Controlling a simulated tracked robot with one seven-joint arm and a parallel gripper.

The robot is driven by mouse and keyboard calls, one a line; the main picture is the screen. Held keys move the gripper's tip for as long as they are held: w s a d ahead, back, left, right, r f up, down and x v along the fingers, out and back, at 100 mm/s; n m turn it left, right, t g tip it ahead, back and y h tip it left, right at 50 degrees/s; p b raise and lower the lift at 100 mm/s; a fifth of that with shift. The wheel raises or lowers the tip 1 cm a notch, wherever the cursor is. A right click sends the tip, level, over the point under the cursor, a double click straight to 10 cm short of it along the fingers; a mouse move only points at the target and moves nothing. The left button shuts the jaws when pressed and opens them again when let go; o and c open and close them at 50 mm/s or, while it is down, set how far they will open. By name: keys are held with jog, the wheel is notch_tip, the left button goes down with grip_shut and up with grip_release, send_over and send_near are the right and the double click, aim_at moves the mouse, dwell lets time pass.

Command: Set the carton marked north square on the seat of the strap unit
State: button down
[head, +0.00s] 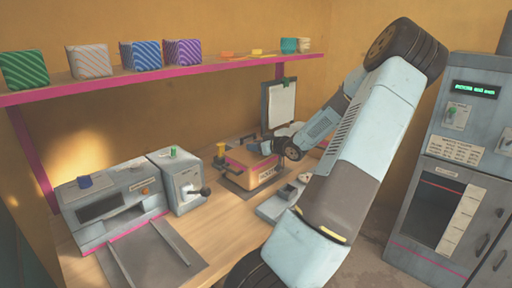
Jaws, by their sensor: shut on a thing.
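My gripper (268,147) is at the back middle of the bench, shut on a tan carton (240,158) with a dark label on its front. The label is too small to read for certain. The carton sits low over a low unit with a dark base and a yellow-topped post (220,151) at its left, which seems to be the strap unit. The carton looks roughly level. I cannot tell whether it touches the seat, and the carton hides most of the seat. My arm comes in from the right.
A grey machine (112,203) with rails and a lever box (178,181) stand to the left. A small grey device (280,203) is in front. A pink-edged shelf (150,82) above holds striped boxes. A tall cabinet (450,180) is right.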

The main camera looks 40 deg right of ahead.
jog(key=shift+f, duration=0.1)
jog(key=c, duration=0.8)
grip_release()
jog(key=shift+f, duration=0.1)
